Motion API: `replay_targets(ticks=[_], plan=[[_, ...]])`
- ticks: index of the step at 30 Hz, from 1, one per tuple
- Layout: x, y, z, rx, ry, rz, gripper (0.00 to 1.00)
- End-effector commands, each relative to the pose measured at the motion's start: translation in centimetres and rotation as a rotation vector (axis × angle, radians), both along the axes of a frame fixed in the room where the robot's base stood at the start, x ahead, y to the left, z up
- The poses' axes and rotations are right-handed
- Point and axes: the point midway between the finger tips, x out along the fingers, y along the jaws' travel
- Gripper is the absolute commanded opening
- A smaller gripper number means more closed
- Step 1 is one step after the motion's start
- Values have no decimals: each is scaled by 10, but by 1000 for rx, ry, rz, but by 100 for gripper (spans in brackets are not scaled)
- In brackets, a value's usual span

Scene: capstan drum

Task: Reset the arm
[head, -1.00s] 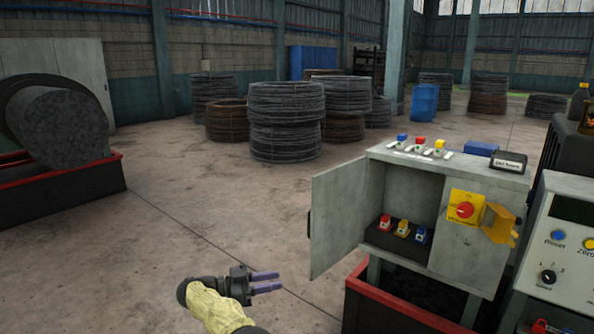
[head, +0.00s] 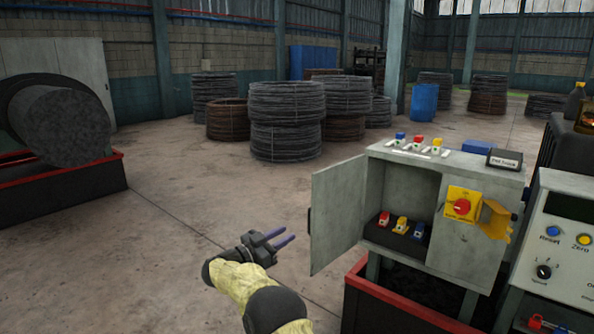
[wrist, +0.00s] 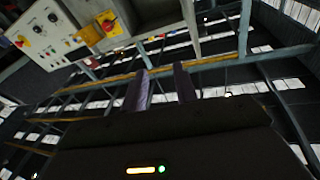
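My gripper (head: 281,238) is in the lower middle of the head view, on an arm in a yellow sleeve. Its two purple fingers are apart with nothing between them. They point to the right, toward the open door of the grey cabinet (head: 480,240), and stand in front of and left of it. In the wrist view my gripper (wrist: 160,88) also shows two separated fingers with only background between them. The cabinet and its red knob on a yellow plate (wrist: 107,22) appear tilted at the upper left there.
The cabinet door (head: 337,215) stands open to the left. Red, yellow and blue pieces stand inside and on top of the cabinet. A control panel (head: 560,255) is at the right edge. A red-edged base (head: 400,312) lies under the cabinet. The floor (head: 190,240) at left is clear.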

Motion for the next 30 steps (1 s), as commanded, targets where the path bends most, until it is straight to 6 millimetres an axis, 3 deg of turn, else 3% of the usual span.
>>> replay_targets(ticks=[3,7,11,14,20,23,30], plan=[[22,-18,30,-14,-15,154,29],[37,-29,52,-18,12,356,29],[37,-38,61,-6,86,539,29],[25,-47,59,14,174,663,29],[-28,-73,33,95,418,852,29],[-70,-91,12,153,567,910,29],[-198,-138,-42,317,942,942,29]])
